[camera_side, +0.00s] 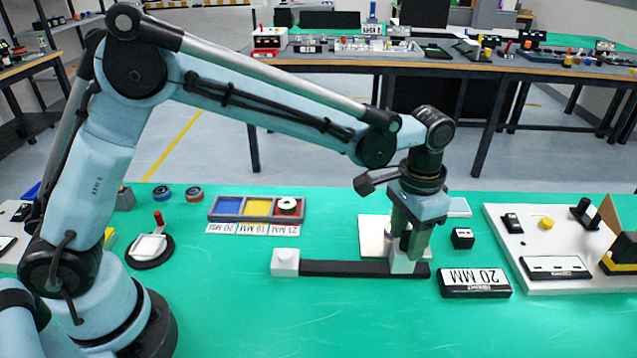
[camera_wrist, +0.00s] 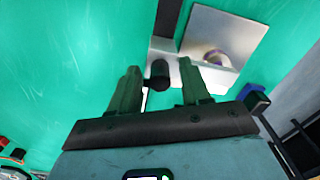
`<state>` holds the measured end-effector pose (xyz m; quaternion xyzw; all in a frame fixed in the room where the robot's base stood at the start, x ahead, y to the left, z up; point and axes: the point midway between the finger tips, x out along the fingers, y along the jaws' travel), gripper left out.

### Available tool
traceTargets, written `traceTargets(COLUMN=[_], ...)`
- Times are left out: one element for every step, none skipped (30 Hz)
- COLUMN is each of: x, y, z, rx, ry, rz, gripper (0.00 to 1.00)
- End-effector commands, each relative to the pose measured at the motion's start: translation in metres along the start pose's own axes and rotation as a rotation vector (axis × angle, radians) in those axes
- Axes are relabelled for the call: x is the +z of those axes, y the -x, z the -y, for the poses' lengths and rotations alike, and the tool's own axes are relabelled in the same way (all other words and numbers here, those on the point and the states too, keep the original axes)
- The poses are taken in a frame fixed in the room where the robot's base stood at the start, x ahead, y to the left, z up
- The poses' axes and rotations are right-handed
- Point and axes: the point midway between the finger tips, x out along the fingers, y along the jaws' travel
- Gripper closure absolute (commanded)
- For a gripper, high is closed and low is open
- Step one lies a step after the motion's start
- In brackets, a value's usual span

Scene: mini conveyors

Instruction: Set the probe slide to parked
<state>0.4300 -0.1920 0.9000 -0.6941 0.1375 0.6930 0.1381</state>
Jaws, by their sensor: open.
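The probe slide has a black rail (camera_side: 340,269) lying on the green mat, with a white end block (camera_side: 285,262) at its left end. A white carriage (camera_side: 403,265) sits near the rail's right end. My gripper (camera_side: 408,248) points down at this carriage and partly hides it. In the wrist view the gripper (camera_wrist: 159,68) is open, with a dark knob (camera_wrist: 158,72) between its fingers. The rail (camera_wrist: 167,18) runs toward the top edge there. I cannot tell whether the fingers touch the knob.
A black "20 MM" block (camera_side: 474,283) and a small black cube (camera_side: 463,238) lie right of the rail. A three-colour tray (camera_side: 243,221) is behind left. The front mat is clear.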

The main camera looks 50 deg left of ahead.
Motion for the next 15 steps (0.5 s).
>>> traceTargets(x=[0.0, 0.0, 0.0, 0.0, 0.0, 0.0, 0.0, 0.0, 0.0, 0.0, 0.0, 0.0, 0.0, 0.0, 0.0], y=[0.0001, 0.0001, 0.0002, 0.0002, 0.0002, 0.0002, 0.0003, 0.0003, 0.0003, 0.0003, 0.0003, 0.0004, 0.0004, 0.0004, 0.0004], z=[0.0, 0.0, 0.0, 0.0, 0.0, 0.0, 0.0, 0.0, 0.0, 0.0, 0.0, 0.0, -0.0001, -0.0001, -0.0001], rx=[0.0, 0.0, 0.0, 0.0, 0.0, 0.0, 0.0, 0.0, 0.0, 0.0, 0.0, 0.0, 0.0, 0.0, 0.0], ry=[0.0, 0.0, 0.0, 0.0, 0.0, 0.0, 0.0, 0.0, 0.0, 0.0, 0.0, 0.0, 0.0, 0.0, 0.0], rz=[0.0, 0.0, 0.0, 0.0, 0.0, 0.0, 0.0, 0.0, 0.0, 0.0, 0.0, 0.0, 0.0, 0.0, 0.0], gripper=[0.54, 0.59, 0.65, 0.7, 0.74, 0.8, 0.85, 0.9, 0.96, 1.0, 1.0, 1.0, 1.0, 1.0, 1.0])
